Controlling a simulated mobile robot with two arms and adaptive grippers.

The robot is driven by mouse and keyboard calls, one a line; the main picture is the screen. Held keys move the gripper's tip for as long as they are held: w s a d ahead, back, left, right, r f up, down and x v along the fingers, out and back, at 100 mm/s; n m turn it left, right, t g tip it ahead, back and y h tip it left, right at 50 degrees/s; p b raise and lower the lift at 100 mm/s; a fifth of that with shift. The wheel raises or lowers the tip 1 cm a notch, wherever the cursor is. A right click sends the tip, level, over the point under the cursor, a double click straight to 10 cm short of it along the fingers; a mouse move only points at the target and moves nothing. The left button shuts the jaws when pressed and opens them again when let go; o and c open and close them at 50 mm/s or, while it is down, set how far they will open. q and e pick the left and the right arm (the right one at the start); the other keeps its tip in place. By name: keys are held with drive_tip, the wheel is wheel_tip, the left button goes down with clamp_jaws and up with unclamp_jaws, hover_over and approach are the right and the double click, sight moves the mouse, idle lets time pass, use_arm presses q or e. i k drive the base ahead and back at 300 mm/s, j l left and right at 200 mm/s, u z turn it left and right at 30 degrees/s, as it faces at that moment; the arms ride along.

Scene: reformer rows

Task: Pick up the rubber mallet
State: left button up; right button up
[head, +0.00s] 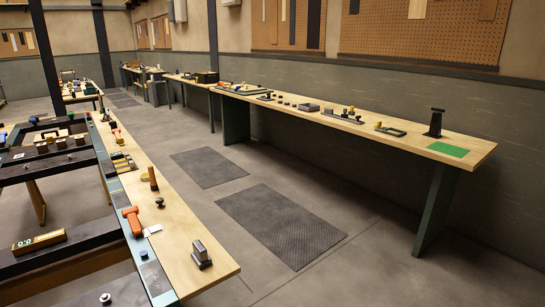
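I cannot single out a rubber mallet for certain. A short brown upright piece (153,178) like a handle stands on the near left wooden bench (190,222). Close to it is a small dark knob (160,202). An orange tool (132,221) lies on that bench's left edge, and a similar orange tool (118,136) is farther along. A black T-shaped thing (435,122) stands upright on the right bench (470,145), left of a green mat (448,149). Neither of my grippers is in view.
A grey metal block (200,254) stands at the near bench's end. Dark frames (45,265) fill the left side. Two dark floor mats (280,225) (208,167) lie in the open aisle between the benches. A pegboard wall (430,35) is behind the right bench.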

sight(114, 125)
drive_tip(key=i+l+z, duration=0.15)
drive_tip(key=i+z, duration=0.3)
drive_tip(key=i, duration=0.4)
drive_tip(key=i+j+z, duration=0.15)
drive_tip(key=i+z, duration=0.3)
drive_tip(key=i, duration=0.45)
drive_tip(key=i+u, duration=0.5)
drive_tip(key=i+l+u, duration=0.1)
drive_tip(key=i+u, duration=0.4)
drive_tip(key=i+j+u, duration=0.25)
drive_tip(key=i+u, duration=0.2)
drive_tip(key=i+j+u, duration=0.15)
drive_tip(key=i+u, duration=0.7)
